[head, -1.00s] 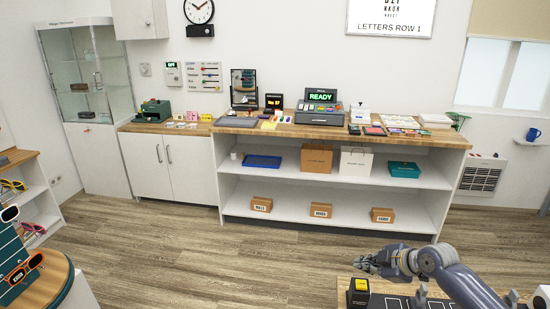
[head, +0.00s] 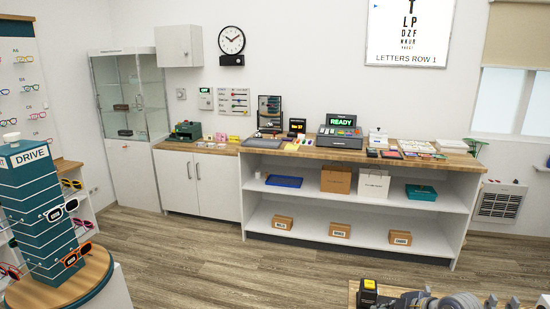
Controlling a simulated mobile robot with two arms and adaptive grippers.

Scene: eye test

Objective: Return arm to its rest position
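My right arm (head: 452,301) shows at the bottom edge of the head view, right of centre, low over the front table. Its gripper (head: 400,302) is at the left end of the arm, partly cut off by the picture edge. Whether its fingers are open or shut cannot be made out. My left arm and gripper are not in view.
A front table (head: 353,298) with a black and yellow device (head: 367,292) lies under my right arm. A glasses display tower (head: 42,215) stands on a round wooden top at left. A long counter (head: 300,149) runs along the back wall. The wood floor (head: 220,265) between is clear.

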